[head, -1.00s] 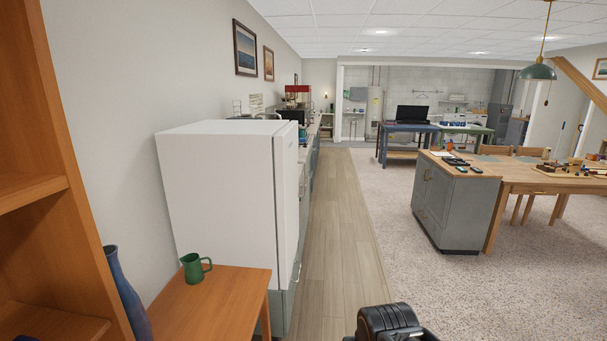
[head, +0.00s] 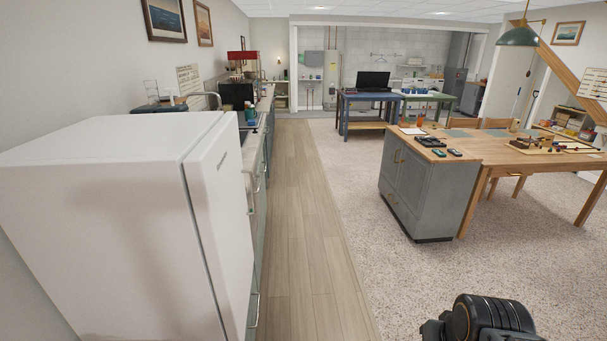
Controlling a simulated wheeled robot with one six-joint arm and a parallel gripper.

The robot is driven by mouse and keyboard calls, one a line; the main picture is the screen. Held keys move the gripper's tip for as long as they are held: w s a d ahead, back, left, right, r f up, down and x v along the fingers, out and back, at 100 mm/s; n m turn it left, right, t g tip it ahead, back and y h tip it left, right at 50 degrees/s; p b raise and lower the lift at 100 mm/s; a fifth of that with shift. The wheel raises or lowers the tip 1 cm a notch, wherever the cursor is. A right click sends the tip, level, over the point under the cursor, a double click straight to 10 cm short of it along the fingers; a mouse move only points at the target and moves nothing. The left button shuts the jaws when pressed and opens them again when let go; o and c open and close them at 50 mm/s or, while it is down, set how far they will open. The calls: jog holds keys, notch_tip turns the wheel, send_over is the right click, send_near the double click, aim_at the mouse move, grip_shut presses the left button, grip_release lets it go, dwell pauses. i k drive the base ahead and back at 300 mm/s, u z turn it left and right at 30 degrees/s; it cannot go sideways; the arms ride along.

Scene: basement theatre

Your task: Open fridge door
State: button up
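The white fridge (head: 110,220) stands at the left of the head view, close to me, against the left wall. I see its side and top. Its door (head: 222,200) is on the right side, facing the wooden floor strip, and looks closed. A dark part of my arm (head: 487,320) shows at the bottom right edge. My gripper is not in view.
A counter with drawers (head: 257,175) runs on beyond the fridge. The wooden floor strip (head: 300,220) beside the door is clear. A grey cabinet (head: 415,195) with a wooden table (head: 540,162) stands to the right. Carpet (head: 385,275) between them is free.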

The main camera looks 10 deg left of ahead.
aim_at(214, 173)
jog(key=u, duration=0.05)
jog(key=i, duration=1.25)
jog(key=u, duration=1.25)
jog(key=i, duration=0.95)
jog(key=u, duration=0.85)
